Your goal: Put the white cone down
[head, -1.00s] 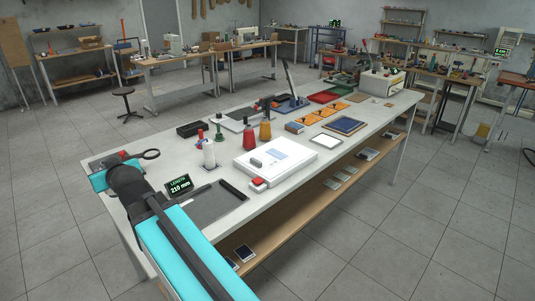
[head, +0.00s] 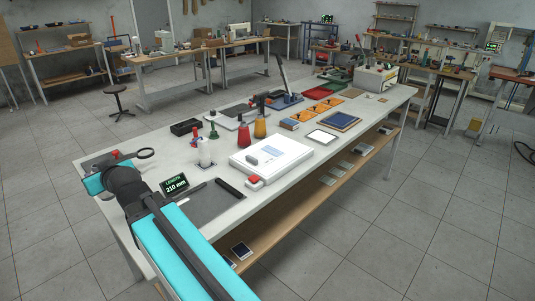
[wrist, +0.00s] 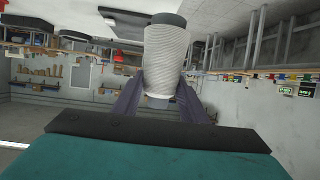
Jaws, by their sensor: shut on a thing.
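In the wrist view the white cone (wrist: 165,50) is between the two fingers of my gripper (wrist: 160,82), which is shut on it. Dark ends show at both ends of the cone. The wrist picture is upside down, and the cone's wider end points toward the picture's top. I cannot tell whether that end touches anything. In the head view my arm reaches over the near left end of the bench, and the fingers cannot be made out. A white cone-shaped thing (head: 205,152) stands upright on the bench there, with no fingers visible at it.
The workbench (head: 330,168) holds a white box (head: 270,156), a red cone (head: 243,135), an orange cone (head: 260,126), a length display (head: 175,185) and a dark mat (head: 212,207). Much of the mat is clear.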

